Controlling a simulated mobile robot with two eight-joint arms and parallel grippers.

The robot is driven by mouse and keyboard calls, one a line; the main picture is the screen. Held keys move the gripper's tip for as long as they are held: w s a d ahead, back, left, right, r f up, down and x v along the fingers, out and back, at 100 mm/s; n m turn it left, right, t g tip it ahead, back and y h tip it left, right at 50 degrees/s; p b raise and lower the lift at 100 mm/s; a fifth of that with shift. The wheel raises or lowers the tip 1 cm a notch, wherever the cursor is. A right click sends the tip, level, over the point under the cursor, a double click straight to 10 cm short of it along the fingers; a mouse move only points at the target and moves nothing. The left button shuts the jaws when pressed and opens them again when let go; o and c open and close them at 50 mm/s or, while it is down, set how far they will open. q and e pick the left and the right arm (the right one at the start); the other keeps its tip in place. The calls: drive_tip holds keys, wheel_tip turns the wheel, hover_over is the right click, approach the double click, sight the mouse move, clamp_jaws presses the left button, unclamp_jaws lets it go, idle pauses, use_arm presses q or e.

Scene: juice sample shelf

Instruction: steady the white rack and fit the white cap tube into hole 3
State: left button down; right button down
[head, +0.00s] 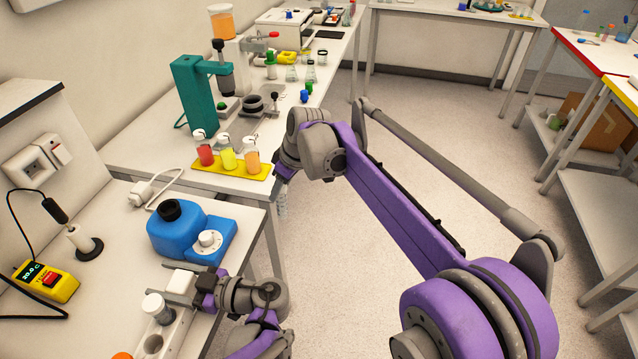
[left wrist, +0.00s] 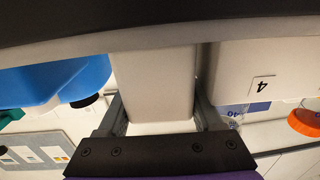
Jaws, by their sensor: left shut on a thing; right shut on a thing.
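The white rack (head: 178,325) stands at the bottom left of the head view, partly cut off. It has an open round hole (head: 153,343) and a tube with a white cap (head: 153,302) standing in it. My left gripper (head: 183,281) is shut on the rack's far end. The left wrist view shows the white end block (left wrist: 152,85) between my fingers, and a label "4" (left wrist: 263,84) on the rack. My right gripper (head: 284,172) is by the far bench's front corner. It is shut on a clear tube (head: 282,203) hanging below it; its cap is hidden.
A blue device with a black cap (head: 175,235) stands just behind the rack. An orange cap (head: 122,356) shows at the bottom edge. A yellow stand (head: 215,168) with three coloured flasks is on the far bench. Open floor lies between the benches.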

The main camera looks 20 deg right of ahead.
drive_tip(key=s+a+r+n+g, duration=0.3)
drive_tip(key=s+a+r+n, duration=0.2)
drive_tip(key=s+a+n, duration=0.4)
drive_tip(key=s+a+r+n+g+h, duration=0.1)
drive_tip(key=s+a+r+n+g, duration=0.1)
drive_tip(key=s+a+r+n, duration=0.55)
drive_tip(key=s+a+r+n+g, duration=0.25)
drive_tip(key=s+a+n, duration=0.25)
drive_tip(key=a+n, duration=0.6)
drive_tip(key=s+a+f+h, duration=0.1)
drive_tip(key=a+f, duration=0.4)
drive_tip(key=f, duration=0.3)
drive_tip(key=shift+s+a+f+g, duration=0.2)
drive_tip(key=shift+s+a+g, duration=0.1)
drive_tip(key=shift+g, duration=0.05)
drive_tip(key=shift+f, duration=2.6)
drive_tip(key=shift+c, duration=1.8)
unclamp_jaws()
